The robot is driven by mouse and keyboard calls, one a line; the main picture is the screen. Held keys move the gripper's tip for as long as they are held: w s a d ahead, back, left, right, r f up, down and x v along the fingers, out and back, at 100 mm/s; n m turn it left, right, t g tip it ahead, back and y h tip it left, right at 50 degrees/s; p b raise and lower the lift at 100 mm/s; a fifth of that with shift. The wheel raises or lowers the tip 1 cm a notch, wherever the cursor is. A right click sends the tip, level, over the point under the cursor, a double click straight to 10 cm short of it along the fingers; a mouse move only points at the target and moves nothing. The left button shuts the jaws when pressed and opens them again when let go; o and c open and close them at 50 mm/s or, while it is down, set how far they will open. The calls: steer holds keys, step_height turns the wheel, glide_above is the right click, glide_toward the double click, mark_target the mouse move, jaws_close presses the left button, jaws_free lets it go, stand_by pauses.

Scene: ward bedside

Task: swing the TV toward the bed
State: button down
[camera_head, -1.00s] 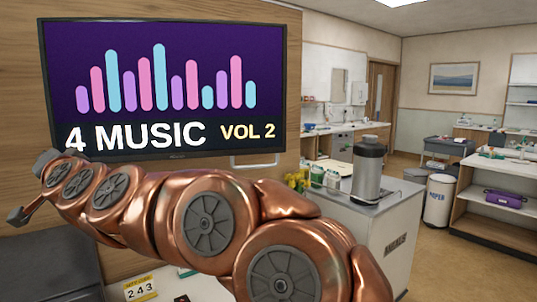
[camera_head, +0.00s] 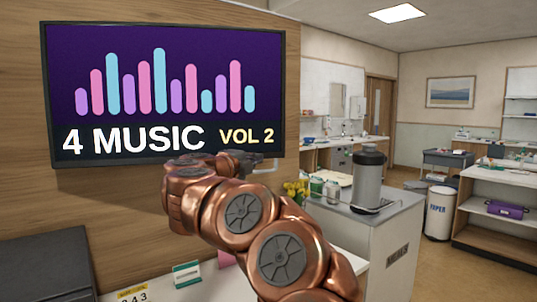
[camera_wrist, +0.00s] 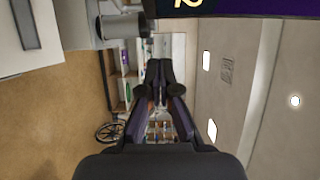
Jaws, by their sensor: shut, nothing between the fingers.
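The wall TV (camera_head: 165,90) shows a purple screen with coloured bars and "4 MUSIC VOL 2". In the head view it fills the upper left, in front of a wood panel. A pale bar handle (camera_head: 264,165) shows below its lower right edge. My gripper is below the TV's lower edge, near the handle, mostly hidden behind my arm in the head view. In the wrist view, my gripper (camera_wrist: 160,65) has its fingers together with nothing between them. A corner of the TV (camera_wrist: 245,8) shows at the top of that sideways view. I cannot tell whether the gripper touches the handle.
A counter (camera_head: 395,225) with a grey steel canister (camera_head: 369,178) and yellow flowers (camera_head: 294,189) stands right of my arm. A white bin (camera_head: 439,213) and shelves (camera_head: 490,235) are farther right. A dark surface (camera_head: 45,270) is at lower left.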

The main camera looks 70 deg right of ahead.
steer(key=shift+d, duration=0.1)
steer(key=p, duration=0.1)
glide_toward(274, 149)
steer(key=s+d, duration=0.3)
steer(key=shift+w+d+f+p, duration=0.1)
steer(key=shift+w+d+p, duration=0.1)
steer(key=shift+w+d, duration=0.25)
steer(key=shift+w+d+p, duration=0.15)
steer(key=shift+w+d, duration=0.1)
steer(key=shift+d, duration=0.4)
steer(key=shift+w+d+f+p, duration=0.1)
steer(key=shift+w+d+p, duration=0.1)
steer(key=shift+w+d, duration=0.25)
steer(key=shift+s, duration=0.1)
steer(key=shift+d+r, duration=0.1)
